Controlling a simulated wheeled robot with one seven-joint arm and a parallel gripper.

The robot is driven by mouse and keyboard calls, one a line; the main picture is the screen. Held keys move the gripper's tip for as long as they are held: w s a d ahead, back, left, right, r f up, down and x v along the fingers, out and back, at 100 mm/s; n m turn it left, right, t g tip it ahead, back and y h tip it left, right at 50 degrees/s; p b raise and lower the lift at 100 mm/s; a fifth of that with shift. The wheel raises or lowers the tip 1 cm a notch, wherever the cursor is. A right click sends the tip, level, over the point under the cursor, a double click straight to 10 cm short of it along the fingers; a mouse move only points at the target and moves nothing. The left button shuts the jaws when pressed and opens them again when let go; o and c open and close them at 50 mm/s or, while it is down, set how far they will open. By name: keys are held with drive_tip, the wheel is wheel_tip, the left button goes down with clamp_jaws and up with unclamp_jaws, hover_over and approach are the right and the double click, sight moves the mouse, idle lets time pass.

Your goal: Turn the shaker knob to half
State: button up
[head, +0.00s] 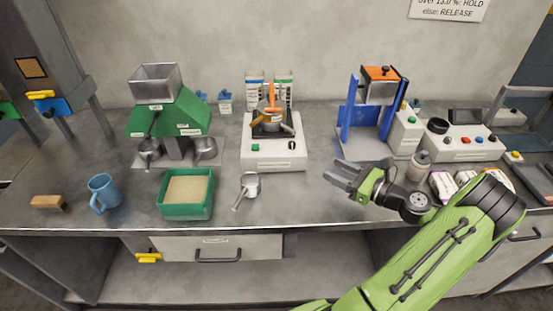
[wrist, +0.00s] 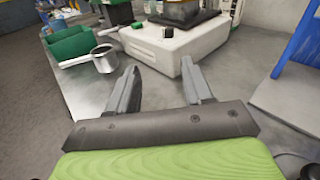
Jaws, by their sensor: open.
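The shaker is most likely the white machine (head: 273,156) at the middle of the bench, with a dark platform and an orange-handled clamp on top. A small black knob (head: 291,145) sits on the right of its front face, and a small green button is on the left. My gripper (head: 335,179) is open and empty over the bench, to the right of and nearer than the machine. It also shows in the wrist view (wrist: 162,92), apart from the knob.
A metal scoop (head: 249,185) lies in front of the machine. A green sand tray (head: 187,210), a blue mug (head: 102,192) and a green-hooded divider (head: 168,122) are left. A blue-framed press (head: 347,128) stands right. Bench between gripper and machine is clear.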

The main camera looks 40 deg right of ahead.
sight(295, 145)
drive_tip(key=shift+s+d+f+m+t, duration=0.25)
drive_tip(key=shift+s+d+m+t, duration=0.3)
drive_tip(key=shift+m, duration=0.15)
drive_tip(key=shift+w+r+h, duration=0.1)
drive_tip(key=shift+w+h, duration=0.2)
drive_tip(key=shift+h, duration=0.1)
drive_tip(key=w+a, duration=0.1)
drive_tip(key=w, duration=0.4)
drive_tip(key=w+a+b, duration=0.1)
drive_tip(key=w, duration=0.4)
drive_tip(key=w+a+b, duration=0.1)
drive_tip(key=w, duration=0.4)
drive_tip(key=shift+a, duration=0.1)
clamp_jaws()
